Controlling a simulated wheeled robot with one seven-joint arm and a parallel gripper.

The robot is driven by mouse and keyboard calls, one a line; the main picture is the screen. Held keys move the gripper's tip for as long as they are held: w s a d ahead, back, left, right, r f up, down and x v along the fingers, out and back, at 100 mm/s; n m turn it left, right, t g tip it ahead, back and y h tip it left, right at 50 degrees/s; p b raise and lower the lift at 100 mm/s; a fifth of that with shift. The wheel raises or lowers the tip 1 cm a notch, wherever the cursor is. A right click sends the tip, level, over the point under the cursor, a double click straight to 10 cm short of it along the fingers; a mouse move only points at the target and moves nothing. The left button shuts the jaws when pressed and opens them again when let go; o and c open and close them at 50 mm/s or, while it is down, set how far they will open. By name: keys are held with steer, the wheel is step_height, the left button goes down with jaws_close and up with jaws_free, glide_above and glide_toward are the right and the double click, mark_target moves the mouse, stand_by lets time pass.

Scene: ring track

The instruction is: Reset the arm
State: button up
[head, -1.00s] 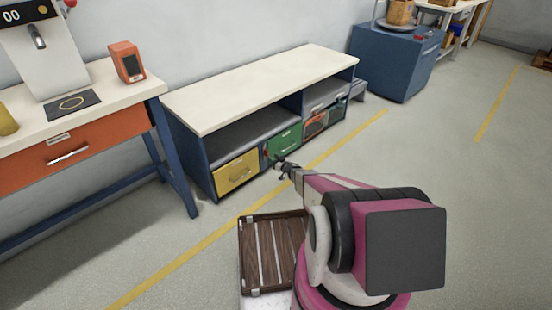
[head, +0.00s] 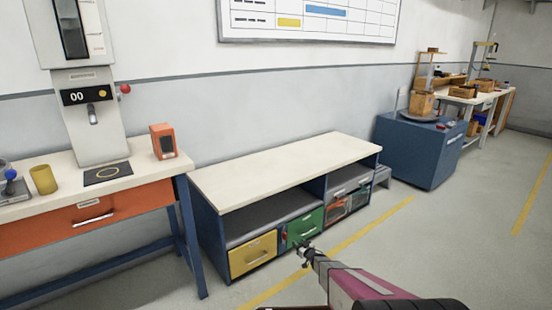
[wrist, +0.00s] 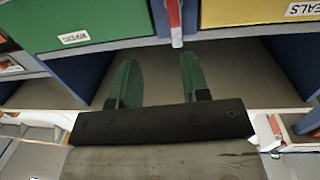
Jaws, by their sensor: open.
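My arm (head: 365,287) is pink and dark grey and reaches from the bottom right of the head view toward the low bench. My gripper (head: 306,246) is at its end, in front of the bench's green drawer. In the wrist view my gripper (wrist: 158,80) has two green fingers standing apart with nothing between them. Beyond the fingers are the green drawer (wrist: 85,22) and the yellow drawer (wrist: 240,12), which look upside down there. A red and white thing (wrist: 175,20) stands between the two drawers. Whether the gripper touches anything cannot be told.
The low bench (head: 285,172) has a cream top and a yellow drawer (head: 252,256). An orange-drawer table (head: 95,212) with a dispenser stands at left. A blue cabinet (head: 415,155) stands back right. The floor (head: 460,235) at right is clear.

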steer(key=s+d+r+m+g+h, duration=0.25)
steer(key=s+d+r+h, duration=0.2)
steer(key=r, duration=0.45)
steer(key=s+d+r+m+g+h, duration=0.25)
steer(key=s+r+h, duration=0.3)
steer(key=r, duration=0.45)
steer(key=s+a+r+g, duration=0.1)
steer(key=s+r+g, duration=0.2)
steer(key=s, duration=0.7)
steer(key=s+a+r+g+y, duration=0.1)
steer(key=s+r+g, duration=0.2)
steer(key=s+r, duration=0.3)
steer(key=s+a+r+m+g, duration=0.1)
steer(key=s+r+g, duration=0.3)
steer(key=s, duration=1)
steer(key=shift+a+r, duration=0.25)
steer(key=shift+r, duration=0.6)
